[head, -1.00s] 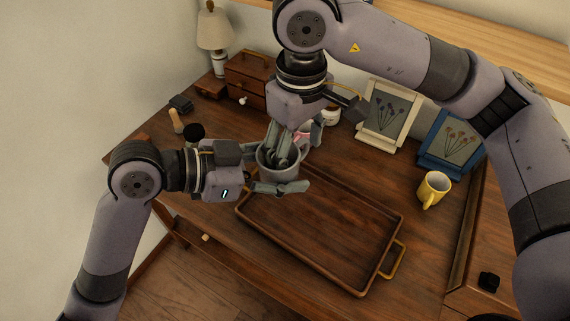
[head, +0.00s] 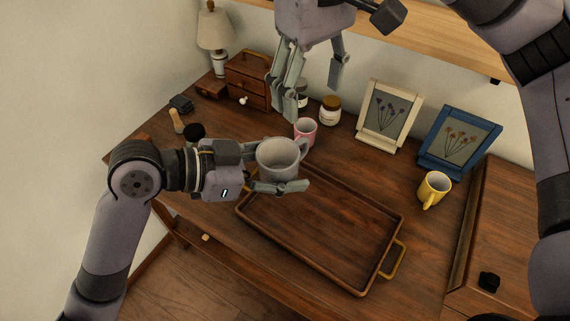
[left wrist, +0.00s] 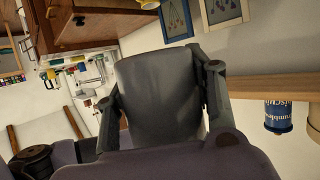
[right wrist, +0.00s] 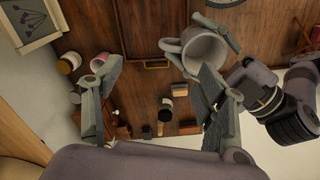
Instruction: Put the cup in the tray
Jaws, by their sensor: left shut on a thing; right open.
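A grey cup (head: 278,160) is held upright in my left gripper (head: 281,167), whose fingers are shut around its sides. The cup is above the far left end of the wooden tray (head: 330,275). It fills the middle of the left wrist view (left wrist: 160,92) and shows its open mouth in the right wrist view (right wrist: 203,50). The tray is empty, with a brass handle at its right end. My right gripper (head: 312,98) is open and empty, raised above the back of the desk. Its spread fingers also show in the right wrist view (right wrist: 160,105).
A pink mug (head: 306,131) and a jar (head: 330,111) stand behind the tray. A yellow mug (head: 434,188) stands to its right. Two picture frames, cream (head: 388,115) and blue (head: 458,140), lean at the back. A small drawer box (head: 247,82) and lamp (head: 214,35) stand back left.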

